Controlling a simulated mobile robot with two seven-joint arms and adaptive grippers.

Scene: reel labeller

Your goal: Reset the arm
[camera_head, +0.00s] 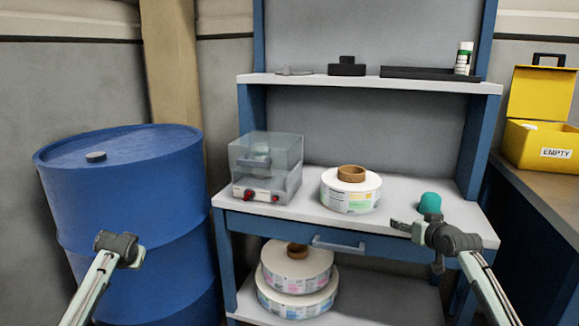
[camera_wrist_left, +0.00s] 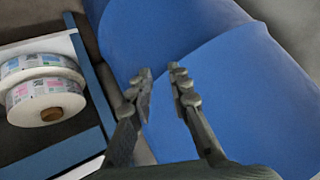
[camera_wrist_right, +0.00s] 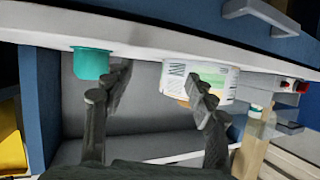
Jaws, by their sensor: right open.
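My right gripper (camera_head: 402,226) is open and empty in front of the workbench, near its front edge at the right. In the right wrist view its spread fingers (camera_wrist_right: 160,80) point toward the teal object (camera_wrist_right: 91,63) and the white label reel (camera_wrist_right: 198,80), touching neither. My left arm ends at the left gripper (camera_head: 118,246), in front of the blue drum (camera_head: 130,200). In the left wrist view its two fingers (camera_wrist_left: 161,76) are apart with nothing between them, facing the drum (camera_wrist_left: 210,80).
On the bench are a clear-covered machine (camera_head: 265,165), the label reel (camera_head: 350,192) and the teal object (camera_head: 430,203). Two stacked reels (camera_head: 297,280) sit on the lower shelf. A drawer handle (camera_head: 338,244) juts out. A yellow box (camera_head: 540,140) marked EMPTY stands at right.

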